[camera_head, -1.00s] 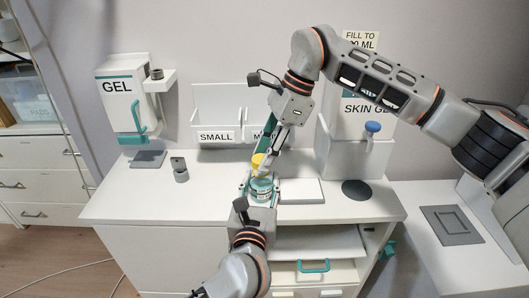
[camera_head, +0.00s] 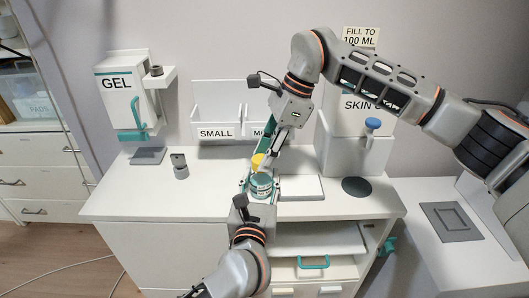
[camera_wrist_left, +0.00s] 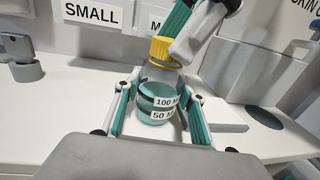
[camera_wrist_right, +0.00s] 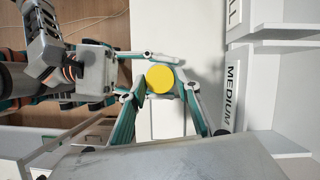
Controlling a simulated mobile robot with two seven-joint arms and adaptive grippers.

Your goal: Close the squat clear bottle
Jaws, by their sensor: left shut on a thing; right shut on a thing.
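The squat clear bottle (camera_wrist_left: 157,100) has teal contents and labels reading 100 and 50. It stands upright on the counter, between the fingers of my left gripper (camera_wrist_left: 160,118), which is shut on it. It also shows in the head view (camera_head: 261,186). A yellow cap (camera_wrist_left: 164,52) is held above the bottle by my right gripper (camera_wrist_right: 162,82), which is shut on it. In the left wrist view a strip of the bottle's neck area shows under the cap; I cannot tell whether the cap touches it. In the right wrist view the cap (camera_wrist_right: 160,79) hides the bottle.
The gel dispenser (camera_head: 122,98), bins marked SMALL (camera_head: 216,133) and the skin gel dispenser (camera_head: 352,150) stand along the back. A white flat box (camera_head: 301,187) lies right of the bottle.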

